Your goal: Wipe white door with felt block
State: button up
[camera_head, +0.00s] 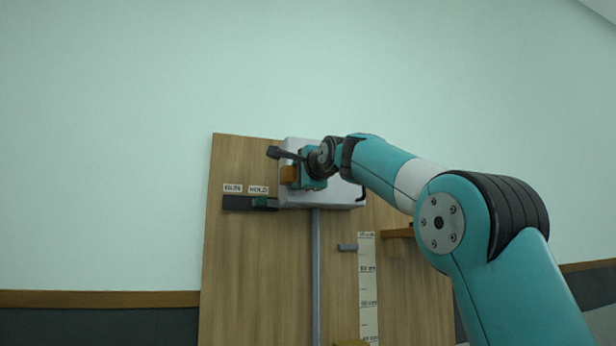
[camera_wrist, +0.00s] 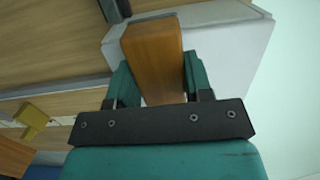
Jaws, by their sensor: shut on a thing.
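The white door (camera_head: 326,200) is the face of a white box mounted high on a wooden board. It also shows behind the block in the wrist view (camera_wrist: 232,52). My gripper (camera_head: 300,174) is in front of the white box, at its left part. Its teal fingers are shut on an orange-brown block (camera_wrist: 153,58), the felt block, which also shows in the head view (camera_head: 288,175). The block overlaps the white face; I cannot tell whether it touches it. Any felt on its far side is hidden. My wrist and forearm hide much of the door.
The wooden board (camera_head: 240,270) carries a dark slider with a green piece (camera_head: 262,202) under RUN and HOLD labels. A grey pipe (camera_head: 316,270) runs below the box.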

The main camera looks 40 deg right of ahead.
jog(key=shift+r+p, duration=0.75)
jog(key=shift+r, duration=0.15)
jog(key=s+d, duration=0.3)
jog(key=d, duration=0.8)
jog(key=shift+s+d, duration=0.2)
jog(key=shift+d, duration=0.1)
jog(key=shift+f, duration=0.1)
jog(key=s+a+b, duration=0.1)
jog(key=s+b, duration=0.1)
jog(key=s, duration=0.3)
jog(key=shift+s+a, duration=0.35)
jog(key=shift+s, duration=0.05)
